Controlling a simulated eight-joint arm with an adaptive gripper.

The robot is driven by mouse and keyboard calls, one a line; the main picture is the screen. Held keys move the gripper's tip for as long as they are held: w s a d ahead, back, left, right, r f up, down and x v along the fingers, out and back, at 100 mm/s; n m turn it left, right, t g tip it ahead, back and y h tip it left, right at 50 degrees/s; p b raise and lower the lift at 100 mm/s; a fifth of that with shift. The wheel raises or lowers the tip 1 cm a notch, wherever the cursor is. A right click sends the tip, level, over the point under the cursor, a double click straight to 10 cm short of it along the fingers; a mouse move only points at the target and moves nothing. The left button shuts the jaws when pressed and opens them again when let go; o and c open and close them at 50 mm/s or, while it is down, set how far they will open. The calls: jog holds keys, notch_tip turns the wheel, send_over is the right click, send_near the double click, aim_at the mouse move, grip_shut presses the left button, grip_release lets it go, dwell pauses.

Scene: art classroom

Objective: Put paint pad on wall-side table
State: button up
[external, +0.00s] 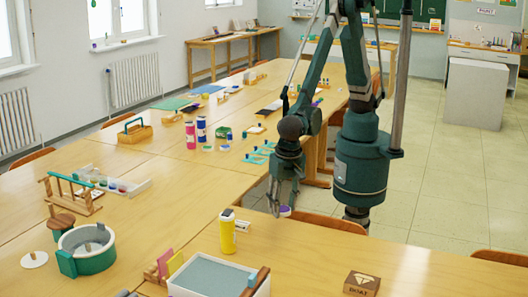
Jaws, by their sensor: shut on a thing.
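My gripper (282,205) points down beyond the yellow bottle, near the front table's far right edge. It is shut on a small round purple-and-white thing (285,211), seen at the fingertips. This looks like the paint pad, but it is too small and partly covered to be certain. A narrow wooden table (230,38) stands along the back left wall with a few flat items on it. Another table (385,46) stands by the back wall under the green board, partly hidden behind my arm.
The long joined tables (165,205) carry a yellow bottle (228,232), a grey-filled tray (212,276), a teal round container (90,250), pink (190,135) and blue (201,130) bottles and a wooden caddy (135,130). Open floor (430,190) lies right of my arm.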

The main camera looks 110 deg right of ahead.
jog(key=w+d+m, duration=0.2)
jog(key=w+d, duration=0.3)
jog(key=d, duration=0.9)
jog(key=w+d+m, duration=0.2)
jog(key=w+d, duration=0.3)
jog(key=d, duration=0.9)
jog(key=w+d+m, duration=0.3)
jog(key=w+d, duration=0.2)
jog(key=d, duration=0.9)
jog(key=m+g+b, duration=0.1)
jog(key=m+b, duration=0.1)
jog(key=m, duration=0.4)
send_over(216, 155)
jog(key=shift+w+a+r+y, duration=0.1)
jog(key=shift+w+a+y, duration=0.1)
jog(key=shift+a+y, duration=0.15)
jog(key=shift+f+b, duration=0.4)
jog(key=shift+f, duration=2.75)
jog(key=shift+f+b, duration=0.4)
jog(key=shift+f, duration=1.45)
